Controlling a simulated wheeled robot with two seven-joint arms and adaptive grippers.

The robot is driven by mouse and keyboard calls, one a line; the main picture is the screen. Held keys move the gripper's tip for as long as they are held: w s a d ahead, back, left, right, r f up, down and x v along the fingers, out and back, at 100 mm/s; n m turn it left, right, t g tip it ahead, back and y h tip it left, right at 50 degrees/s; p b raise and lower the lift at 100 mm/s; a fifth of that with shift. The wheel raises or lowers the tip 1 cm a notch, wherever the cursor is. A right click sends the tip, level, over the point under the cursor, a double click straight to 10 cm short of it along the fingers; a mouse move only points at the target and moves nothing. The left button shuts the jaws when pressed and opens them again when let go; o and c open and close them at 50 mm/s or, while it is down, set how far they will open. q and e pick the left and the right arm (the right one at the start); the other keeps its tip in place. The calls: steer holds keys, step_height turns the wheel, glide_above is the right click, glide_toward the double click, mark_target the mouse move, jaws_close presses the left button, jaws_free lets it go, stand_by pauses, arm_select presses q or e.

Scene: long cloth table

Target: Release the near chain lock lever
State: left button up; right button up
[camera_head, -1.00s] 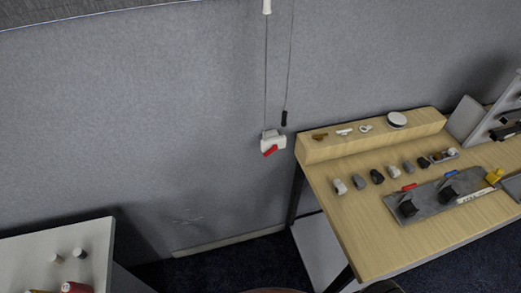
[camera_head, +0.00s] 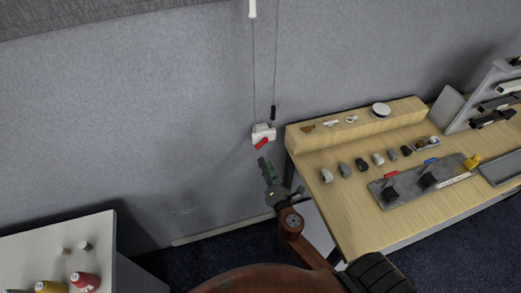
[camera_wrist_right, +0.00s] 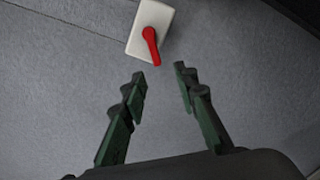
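The chain lock is a small white box (camera_head: 264,131) hanging on thin cords in front of the grey wall. Its red lever (camera_head: 261,143) points down and to the left in the head view. In the right wrist view the white box (camera_wrist_right: 150,25) and the red lever (camera_wrist_right: 152,45) are ahead of the fingertips. My right gripper (camera_head: 263,163) is just below the lever, apart from it. In the right wrist view the gripper (camera_wrist_right: 159,72) is open, with nothing between its green fingers. My left gripper is not in view.
A wooden table (camera_head: 410,216) with several small parts and a grey plate (camera_head: 415,180) stands to the right. A white table (camera_head: 40,250) with spools (camera_head: 84,281) is at lower left. The wall (camera_head: 130,130) around the lock is clear.

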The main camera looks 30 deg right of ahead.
mark_target(259, 147)
steer(key=x, duration=0.7)
steer(key=shift+w+r, duration=0.35)
steer(key=shift+r, duration=0.05)
steer(key=shift+c, duration=0.7)
jaws_close()
